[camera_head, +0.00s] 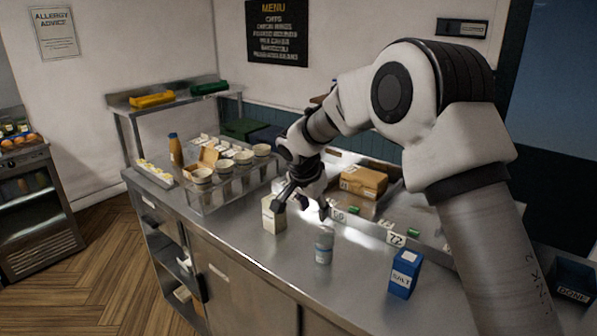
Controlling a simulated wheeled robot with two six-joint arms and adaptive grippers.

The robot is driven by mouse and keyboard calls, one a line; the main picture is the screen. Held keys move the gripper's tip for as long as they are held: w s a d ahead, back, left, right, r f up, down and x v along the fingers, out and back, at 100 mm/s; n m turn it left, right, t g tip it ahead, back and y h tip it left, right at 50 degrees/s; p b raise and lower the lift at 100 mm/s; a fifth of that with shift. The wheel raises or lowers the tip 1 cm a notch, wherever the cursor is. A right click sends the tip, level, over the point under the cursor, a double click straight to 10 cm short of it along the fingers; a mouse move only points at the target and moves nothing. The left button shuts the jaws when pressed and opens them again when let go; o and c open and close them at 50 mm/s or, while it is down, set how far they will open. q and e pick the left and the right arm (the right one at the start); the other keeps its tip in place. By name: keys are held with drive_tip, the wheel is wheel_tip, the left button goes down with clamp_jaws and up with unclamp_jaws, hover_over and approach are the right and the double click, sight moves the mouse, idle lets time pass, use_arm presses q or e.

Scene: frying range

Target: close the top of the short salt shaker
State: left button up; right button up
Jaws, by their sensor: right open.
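A short, pale cylindrical shaker with a blue band (323,252) stands upright on the steel counter; I take it for the salt shaker. Its top is too small to tell whether it is open or shut. My right gripper (301,207) is open and empty, pointing down above and behind the shaker, to its left. My left gripper is not in view.
A blue salt box (404,274) stands right of the shaker. A rack of cups (228,192) and a brown bottle (175,150) are at the left. A cardboard box (363,181) lies in the bins behind. The counter's front is clear.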

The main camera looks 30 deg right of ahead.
sight(322, 226)
drive_tip(key=shift+n+g, duration=0.3)
drive_tip(key=p+x, duration=0.2)
drive_tip(key=x, duration=0.1)
drive_tip(key=d+p+x, duration=0.1)
drive_tip(key=x, duration=0.2)
drive_tip(key=shift+f+p, duration=0.2)
drive_tip(key=shift+p, duration=0.15)
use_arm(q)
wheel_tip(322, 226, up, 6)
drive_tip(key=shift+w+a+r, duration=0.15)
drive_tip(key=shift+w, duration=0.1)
use_arm(e)
drive_tip(key=shift+s, duration=0.15)
drive_tip(key=shift+h, duration=0.3)
drive_tip(key=c, duration=0.4)
clamp_jaws()
